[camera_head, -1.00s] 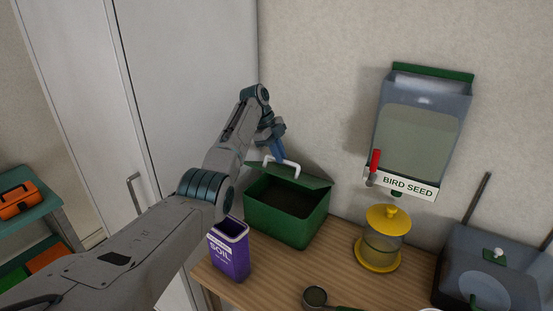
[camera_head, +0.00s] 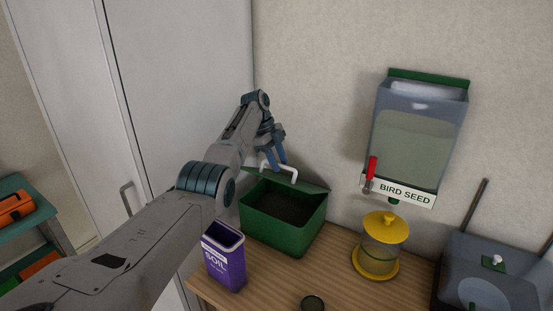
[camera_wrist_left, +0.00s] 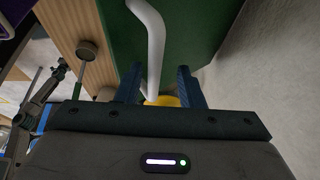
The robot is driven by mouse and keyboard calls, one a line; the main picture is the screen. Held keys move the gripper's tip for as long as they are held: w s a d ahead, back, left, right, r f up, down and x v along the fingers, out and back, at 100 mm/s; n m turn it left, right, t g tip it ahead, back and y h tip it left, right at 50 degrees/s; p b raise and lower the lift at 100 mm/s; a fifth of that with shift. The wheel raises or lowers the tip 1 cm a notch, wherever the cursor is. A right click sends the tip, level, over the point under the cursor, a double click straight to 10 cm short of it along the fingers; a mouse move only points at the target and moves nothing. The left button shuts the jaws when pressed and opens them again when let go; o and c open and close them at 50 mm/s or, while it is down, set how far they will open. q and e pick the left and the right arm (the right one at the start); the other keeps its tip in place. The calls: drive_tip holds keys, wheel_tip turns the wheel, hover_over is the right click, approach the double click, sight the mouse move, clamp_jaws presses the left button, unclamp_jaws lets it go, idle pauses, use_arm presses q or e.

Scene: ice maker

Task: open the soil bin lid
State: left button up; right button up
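The soil bin (camera_head: 285,232) is a green box on the wooden table, with dark soil visible inside. Its green lid (camera_head: 302,184) stands raised along the back side, tilted, with a white handle (camera_head: 291,172) on it. The lid and handle also fill the top of the left wrist view, the lid (camera_wrist_left: 190,30) behind the handle (camera_wrist_left: 154,40). My left gripper (camera_head: 272,168) is at the handle's left end. In the wrist view its two blue fingers (camera_wrist_left: 160,85) are apart, with the handle's end between them and gaps on both sides.
A purple soil container (camera_head: 225,258) stands in front of the bin, close to my left arm. A yellow-lidded jar (camera_head: 381,248), a bird seed dispenser (camera_head: 420,135) and a grey machine (camera_head: 490,270) are to the right. A tall white cabinet (camera_head: 180,90) is on the left.

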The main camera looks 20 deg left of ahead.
use_arm(q)
drive_tip(key=shift+w+f, duration=0.1)
drive_tip(key=shift+w, duration=0.2)
drive_tip(key=shift+s+a+r, duration=0.15)
drive_tip(key=shift+s+r, duration=0.2)
drive_tip(key=shift+a+r, duration=0.15)
drive_tip(key=shift+r, duration=0.15)
drive_tip(key=b+v, duration=0.2)
drive_tip(key=v, duration=0.4)
drive_tip(key=shift+w+a+r, duration=0.1)
drive_tip(key=shift+a+r, duration=0.05)
drive_tip(key=shift+r, duration=0.2)
drive_tip(key=shift+p+v, duration=1.55)
drive_tip(key=shift+p, duration=0.45)
drive_tip(key=shift+f, duration=0.1)
